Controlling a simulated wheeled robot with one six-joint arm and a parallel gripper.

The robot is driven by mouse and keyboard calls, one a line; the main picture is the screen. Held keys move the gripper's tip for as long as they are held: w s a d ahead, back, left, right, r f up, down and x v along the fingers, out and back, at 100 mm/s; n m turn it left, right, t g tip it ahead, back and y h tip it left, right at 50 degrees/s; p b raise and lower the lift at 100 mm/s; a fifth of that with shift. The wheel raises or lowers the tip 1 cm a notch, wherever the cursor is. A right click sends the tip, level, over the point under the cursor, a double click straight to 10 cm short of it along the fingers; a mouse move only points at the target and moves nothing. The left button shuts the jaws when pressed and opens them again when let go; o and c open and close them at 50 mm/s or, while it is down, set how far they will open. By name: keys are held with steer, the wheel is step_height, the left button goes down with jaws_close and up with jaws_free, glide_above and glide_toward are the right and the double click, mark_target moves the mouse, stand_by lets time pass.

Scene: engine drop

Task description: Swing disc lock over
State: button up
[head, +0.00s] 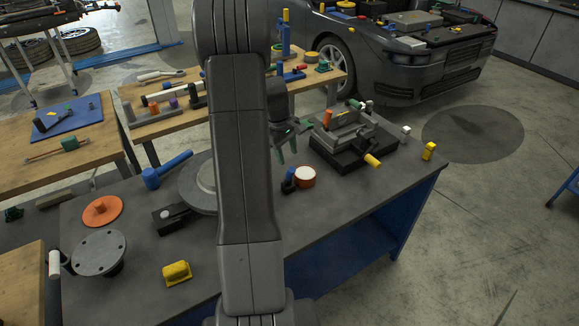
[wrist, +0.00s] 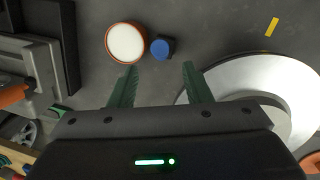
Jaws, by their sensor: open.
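A large grey disc (head: 195,187) lies on the dark workbench, partly hidden behind my arm. In the wrist view the disc (wrist: 302,90) fills the right side, partly covered by my gripper body. A small blue-topped piece (head: 289,182) stands beside a white round piece with an orange rim (head: 305,177). In the wrist view the blue top (wrist: 162,47) lies just beyond my fingertips. I cannot tell for certain which part is the disc lock. My gripper (head: 287,154) is open, with its green fingers (wrist: 159,68) apart and nothing visible between them.
A blue-handled tool (head: 165,170) and a black block (head: 172,219) lie near the disc. A dark fixture with a yellow knob (head: 372,160) stands at the right. A yellow block (head: 176,272) sits at the front. The bench's right front is clear.

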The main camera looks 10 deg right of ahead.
mark_target(290, 168)
steer(key=r, duration=0.3)
steer(key=a+r, duration=0.1)
steer(key=r, duration=0.1)
steer(key=shift+r, duration=0.1)
steer(key=shift+d, duration=0.1)
steer(key=f, duration=0.4)
steer(key=d+f+p, duration=0.1)
steer(key=f, duration=0.4)
steer(key=d+f, duration=0.1)
steer(key=f, duration=0.3)
steer(key=shift+d+f+p, duration=0.1)
steer(key=shift+f+p, duration=0.3)
steer(key=shift+r, duration=0.1)
